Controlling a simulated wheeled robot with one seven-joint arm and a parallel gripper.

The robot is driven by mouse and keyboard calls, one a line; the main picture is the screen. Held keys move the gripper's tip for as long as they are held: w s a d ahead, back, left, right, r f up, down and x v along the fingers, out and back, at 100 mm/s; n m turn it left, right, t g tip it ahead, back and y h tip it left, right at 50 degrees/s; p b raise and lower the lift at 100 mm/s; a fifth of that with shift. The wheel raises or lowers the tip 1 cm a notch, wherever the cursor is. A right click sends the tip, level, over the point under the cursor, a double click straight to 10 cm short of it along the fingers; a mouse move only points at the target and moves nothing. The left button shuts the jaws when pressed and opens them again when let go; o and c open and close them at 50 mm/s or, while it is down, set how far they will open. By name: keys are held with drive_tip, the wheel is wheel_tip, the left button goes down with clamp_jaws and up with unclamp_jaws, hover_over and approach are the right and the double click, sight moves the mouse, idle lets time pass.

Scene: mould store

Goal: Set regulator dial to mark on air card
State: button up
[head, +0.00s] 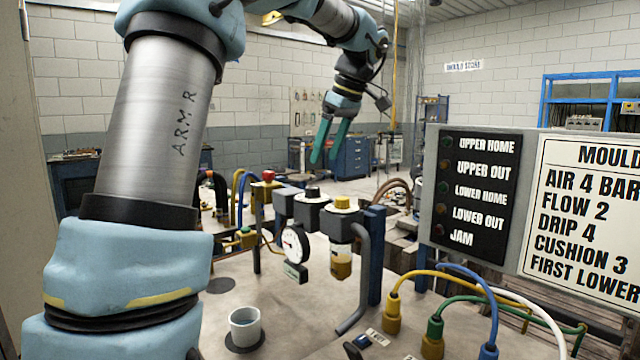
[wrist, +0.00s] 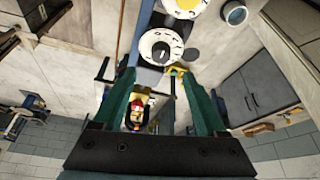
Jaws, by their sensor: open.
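The regulator dial is the black-knobbed unit (head: 312,192) on the air line in the head view, above a small white gauge (head: 295,242). In the wrist view a white numbered dial face (wrist: 160,47) with a dark knob lies just beyond the fingertips. The air card (head: 585,200) at right reads "AIR 4 BAR", "FLOW 2", "DRIP 4", "CUSHION 3"; its right side is cut off. My gripper (head: 328,158) is open and empty, pointing down above and behind the air units in the picture. Its two teal fingers (wrist: 158,75) stand apart in the wrist view.
A yellow-knobbed unit (head: 342,203) with an amber bowl stands beside the regulator, by a blue post (head: 375,250). A red knob (head: 268,175) is at left. A cup (head: 245,327) stands on the bench. Coloured hoses (head: 465,285) and a lamp panel (head: 475,195) are at right.

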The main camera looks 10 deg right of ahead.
sight(313, 187)
drive_tip(key=p+x, duration=0.1)
drive_tip(key=x, duration=0.7)
drive_tip(key=shift+a+f, duration=0.15)
drive_tip(key=shift+f, duration=0.1)
clamp_jaws()
